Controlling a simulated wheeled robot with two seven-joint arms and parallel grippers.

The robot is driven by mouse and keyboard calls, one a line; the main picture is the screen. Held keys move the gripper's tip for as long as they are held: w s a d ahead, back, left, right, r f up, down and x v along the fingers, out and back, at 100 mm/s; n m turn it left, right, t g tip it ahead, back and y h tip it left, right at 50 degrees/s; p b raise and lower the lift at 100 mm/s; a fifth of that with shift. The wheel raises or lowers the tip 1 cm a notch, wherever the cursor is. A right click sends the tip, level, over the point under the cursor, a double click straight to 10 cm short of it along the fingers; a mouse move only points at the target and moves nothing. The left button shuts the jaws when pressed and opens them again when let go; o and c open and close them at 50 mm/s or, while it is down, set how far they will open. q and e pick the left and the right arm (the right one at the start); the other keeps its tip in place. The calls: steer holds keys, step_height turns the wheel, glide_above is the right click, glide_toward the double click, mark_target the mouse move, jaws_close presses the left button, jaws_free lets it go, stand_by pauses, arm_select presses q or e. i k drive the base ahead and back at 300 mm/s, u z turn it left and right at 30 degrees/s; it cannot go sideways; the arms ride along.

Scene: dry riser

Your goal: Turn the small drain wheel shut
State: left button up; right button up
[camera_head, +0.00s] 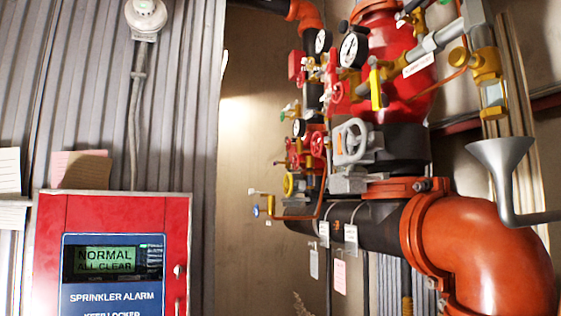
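Several handwheels show on the riser pipework; I cannot tell which one is the drain wheel. A large grey handwheel (352,141) sits at the middle of the riser. A small red wheel (318,144) is just left of it, and another red wheel (336,92) is above. A small yellow wheel (289,184) is lower left, near a blue-tipped lever valve (256,210). Whether any wheel is open or shut does not show. Neither of my grippers is in view, and nothing of mine touches the wheels.
A red alarm cabinet (120,205) stands at the left, its screen reading "NORMAL ALL CLEAR". A large orange elbow pipe (490,255) and a grey funnel (501,160) fill the right. Gauges (352,50) and paper tags (340,277) hang around the pipes. Bare wall separates cabinet and riser.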

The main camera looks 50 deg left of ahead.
mark_target(293, 161)
steer(key=k, duration=0.3)
steer(key=u, duration=1.15)
